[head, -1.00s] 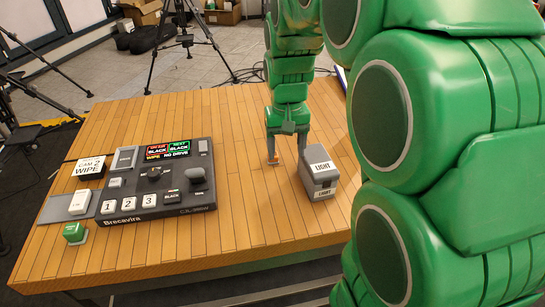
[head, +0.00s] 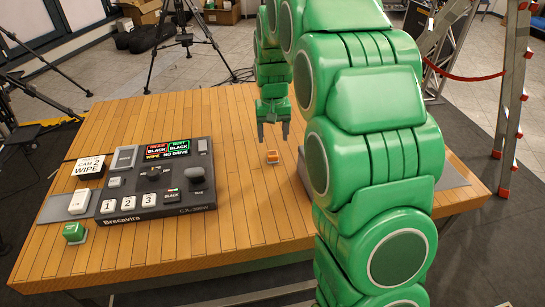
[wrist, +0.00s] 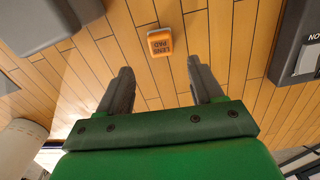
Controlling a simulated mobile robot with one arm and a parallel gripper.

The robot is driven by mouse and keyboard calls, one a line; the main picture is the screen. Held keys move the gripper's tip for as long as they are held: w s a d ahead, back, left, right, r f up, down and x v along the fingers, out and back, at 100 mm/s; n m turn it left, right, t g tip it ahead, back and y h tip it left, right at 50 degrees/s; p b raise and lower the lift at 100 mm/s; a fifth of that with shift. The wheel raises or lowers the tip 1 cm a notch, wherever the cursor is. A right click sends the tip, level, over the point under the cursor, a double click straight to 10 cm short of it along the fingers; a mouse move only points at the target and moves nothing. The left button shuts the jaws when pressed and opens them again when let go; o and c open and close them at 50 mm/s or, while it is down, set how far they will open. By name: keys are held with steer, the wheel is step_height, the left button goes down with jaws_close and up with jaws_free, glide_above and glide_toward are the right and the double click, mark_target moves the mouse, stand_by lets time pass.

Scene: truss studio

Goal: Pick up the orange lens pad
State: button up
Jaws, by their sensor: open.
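The orange lens pad (head: 272,156) is a small block standing on the wooden table, right of the switcher console. In the wrist view the lens pad (wrist: 160,42) shows its lettered face, beyond and between the fingertips. My gripper (head: 272,132) is open and empty, above and behind the pad in the head view, apart from it. In the wrist view my gripper (wrist: 160,75) has both fingers spread wide with bare table between them.
The switcher console (head: 228,178) stands left of the pad. A grey block (wrist: 40,20) shows at the upper left in the wrist view. My arm hides the table right of the pad. A green button (head: 74,231) sits at the front left.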

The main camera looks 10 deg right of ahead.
mark_target(273, 153)
steer(key=shift+s+a+f, duration=0.1)
steer(key=shift+s+f, duration=0.1)
steer(key=shift+f, duration=1.35)
steer(key=shift+s+a+f, duration=0.1)
steer(key=shift+s+f, duration=0.05)
steer(key=shift+f, duration=1.4)
steer(key=c, duration=1.1)
